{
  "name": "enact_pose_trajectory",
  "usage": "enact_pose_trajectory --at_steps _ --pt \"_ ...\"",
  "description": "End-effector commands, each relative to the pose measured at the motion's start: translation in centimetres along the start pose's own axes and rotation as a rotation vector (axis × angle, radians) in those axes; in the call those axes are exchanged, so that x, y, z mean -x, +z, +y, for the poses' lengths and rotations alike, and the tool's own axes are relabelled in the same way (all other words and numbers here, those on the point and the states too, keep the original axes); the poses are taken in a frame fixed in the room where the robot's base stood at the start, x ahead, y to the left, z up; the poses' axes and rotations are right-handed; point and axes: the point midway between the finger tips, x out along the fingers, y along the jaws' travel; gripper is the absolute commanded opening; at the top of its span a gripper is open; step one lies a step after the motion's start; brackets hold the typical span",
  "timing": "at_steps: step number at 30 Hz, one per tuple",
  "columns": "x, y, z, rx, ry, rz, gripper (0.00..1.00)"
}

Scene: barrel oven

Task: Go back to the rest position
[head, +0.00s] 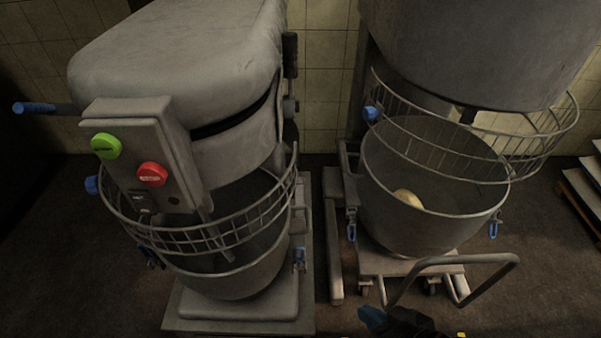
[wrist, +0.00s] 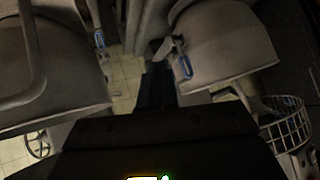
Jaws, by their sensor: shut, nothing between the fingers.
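My gripper (head: 373,317) shows at the bottom edge of the head view, low and right of centre, as blue fingers on a dark body. It is in front of the right mixer's bowl trolley and apart from the bowl. In the wrist view, the gripper (wrist: 157,72) has its dark blue fingers together, with nothing seen between them. They point at the gap between the two mixing bowls. The rest of my arm is mostly hidden below the head view.
The left mixer (head: 180,60) has a green button (head: 105,146), a red button (head: 152,174) and a wire guard. The right bowl (head: 385,200) holds a pale lump (head: 408,198) and sits on a trolley with a bent handle (head: 470,260). Floor (head: 85,270) is clear at front left.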

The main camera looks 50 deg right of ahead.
Motion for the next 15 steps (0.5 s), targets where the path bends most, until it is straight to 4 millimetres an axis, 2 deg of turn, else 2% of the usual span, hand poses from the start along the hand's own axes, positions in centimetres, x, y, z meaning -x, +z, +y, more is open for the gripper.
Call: enact_pose_trajectory --at_steps 5,8,15 --pt "1.2 -0.3 -0.4 0.025 -0.021 0.018 0.0" --pt "4.0 -1.2 -1.4 0.086 -0.07 0.069 0.0" --pt "13.2 -6.1 -4.7 0.271 -0.205 0.273 0.0"
